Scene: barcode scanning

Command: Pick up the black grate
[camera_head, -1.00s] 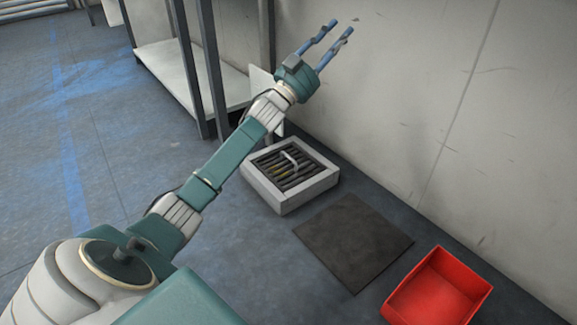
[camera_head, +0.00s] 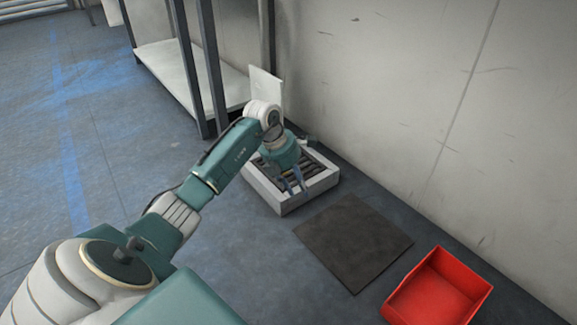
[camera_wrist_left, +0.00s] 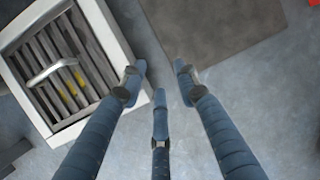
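The black grate (camera_head: 318,168) lies inside a square white frame (camera_head: 322,182) on the floor, partly hidden behind my left gripper (camera_head: 293,190) in the head view. In the left wrist view the grate (camera_wrist_left: 88,50) shows dark slats, a light bar handle (camera_wrist_left: 50,70) and yellow marks, at the upper left. My left gripper (camera_wrist_left: 160,80) points down with its three fingers spread and nothing between them. In the wrist view its fingertips are just right of the white frame's edge. Their height above the floor is hard to tell. My right gripper is not in view.
A dark flat mat (camera_head: 353,243) lies in front of the frame, with a red bin (camera_head: 440,288) to its right. A wall stands close behind. A shelf with dark posts (camera_head: 207,70) and a white board (camera_head: 266,90) stand behind left. Floor at left is clear.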

